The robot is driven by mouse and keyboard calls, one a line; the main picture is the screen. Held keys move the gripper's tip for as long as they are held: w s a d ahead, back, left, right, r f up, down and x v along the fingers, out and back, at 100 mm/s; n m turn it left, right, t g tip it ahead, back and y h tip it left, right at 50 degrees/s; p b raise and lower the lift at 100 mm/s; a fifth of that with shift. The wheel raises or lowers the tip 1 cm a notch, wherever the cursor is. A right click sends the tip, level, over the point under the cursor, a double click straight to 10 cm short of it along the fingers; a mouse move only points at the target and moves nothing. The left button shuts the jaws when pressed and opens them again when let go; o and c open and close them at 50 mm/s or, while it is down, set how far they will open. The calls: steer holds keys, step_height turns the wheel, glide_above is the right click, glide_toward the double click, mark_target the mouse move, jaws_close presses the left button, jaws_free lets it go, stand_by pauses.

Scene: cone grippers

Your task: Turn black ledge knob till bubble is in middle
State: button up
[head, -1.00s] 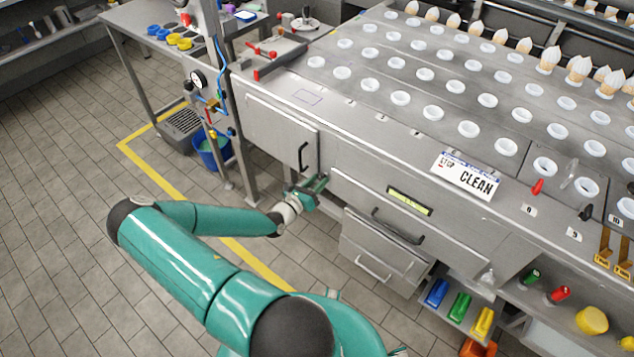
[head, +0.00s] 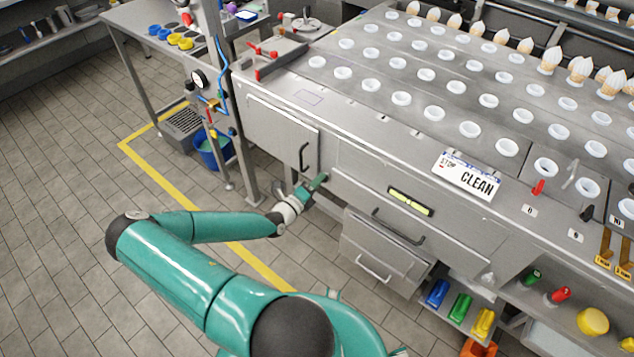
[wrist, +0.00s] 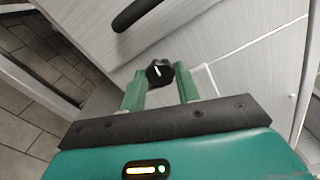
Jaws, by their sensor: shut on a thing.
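The black knob (wrist: 160,72), with a white pointer mark on its face, sits between the green fingers of my gripper in the wrist view. My gripper (wrist: 160,84) is shut on it, with one finger on each side. In the head view my gripper (head: 318,184) is at the front face of the steel counter, below the cabinet door, and the knob is hidden there. The yellow-green level vial (head: 410,201) is on the drawer front to the right of my gripper. Its bubble is too small to place with certainty.
A black door handle (head: 303,156) is just above my gripper, and also shows in the wrist view (wrist: 137,14). Drawer handles (head: 397,227) stick out to the right. A "CLEAN" sign (head: 468,176) lies on the counter. The floor at left is open.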

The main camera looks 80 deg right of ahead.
steer(key=shift+n, duration=0.6)
steer(key=o, duration=1)
steer(key=shift+c, duration=0.2)
steer(key=v, duration=1.4)
steer(key=shift+w, duration=0.15)
